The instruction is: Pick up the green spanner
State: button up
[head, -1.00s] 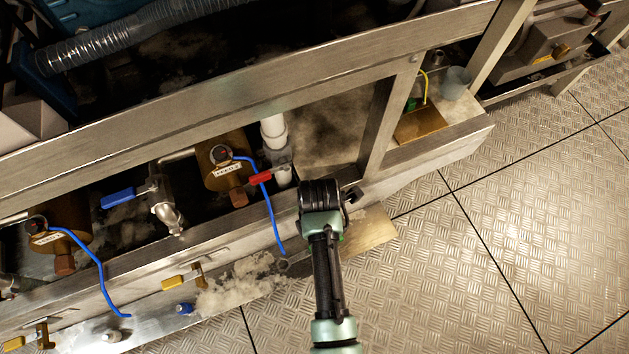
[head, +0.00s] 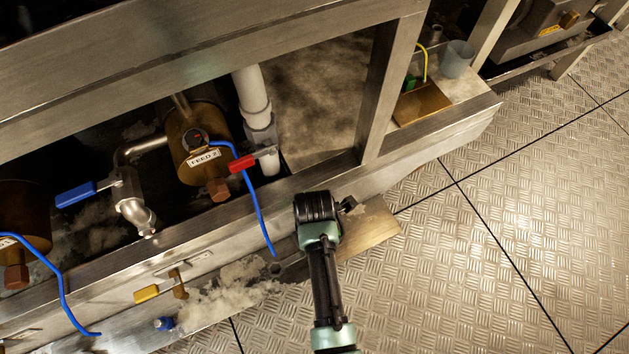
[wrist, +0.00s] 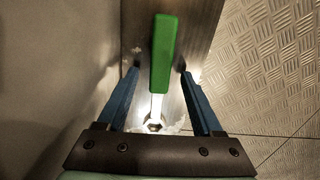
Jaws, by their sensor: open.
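The green spanner (wrist: 163,52) lies along the metal ledge in the wrist view. Its green handle points up the picture and its bright shank runs down towards my wrist. My gripper (wrist: 159,70) is open, with one blue finger on each side of the handle and a gap on both sides. The height between the fingers and the handle is hard to judge. In the head view my gripper (head: 348,205) is over the ledge, and my arm hides most of the spanner.
The ledge (head: 372,230) runs along the frame's foot, with pale fluffy debris (head: 225,296) on it. A steel beam (head: 345,182) stands close behind my gripper. Open patterned floor (head: 480,270) lies right.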

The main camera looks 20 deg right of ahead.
jog(key=shift+f, duration=0.2)
grip_shut()
dwell(1.3)
